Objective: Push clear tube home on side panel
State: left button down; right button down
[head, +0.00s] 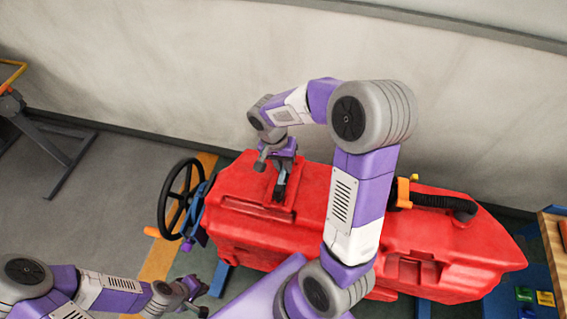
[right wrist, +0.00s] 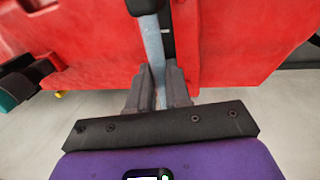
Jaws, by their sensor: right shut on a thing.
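The red scrubber tank (head: 320,195) lies across the middle of the head view. My right gripper (head: 279,192) reaches down to a recess near its left end. In the right wrist view my right gripper (right wrist: 158,88) is shut on a pale, see-through strip, which looks like the clear tube (right wrist: 153,45). The tube runs up along a dark slot (right wrist: 167,45) between red walls. Its lower end is between the fingers, and its far end is hidden by a black part. I cannot tell how far the tube is seated. My left gripper (head: 198,296) is open and empty, left of the tank.
A black steering wheel (head: 181,198) stands at the tank's left end. A black ribbed hose (head: 435,201) with an orange fitting (head: 404,192) lies on the tank's right part. A wooden table edge (head: 552,255) is at far right.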

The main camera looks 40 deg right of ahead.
jog(key=shift+f, duration=0.25)
jog(key=shift+f+b, duration=0.65)
jog(key=shift+b, duration=0.05)
jog(key=shift+f+b, duration=0.45)
jog(key=shift+f+b, duration=0.35)
jog(key=shift+f, duration=0.05)
dwell(0.7)
jog(key=shift+r, duration=0.15)
dwell(0.5)
jog(key=c, duration=1)
grip_release()
jog(key=shift+o, duration=0.4)
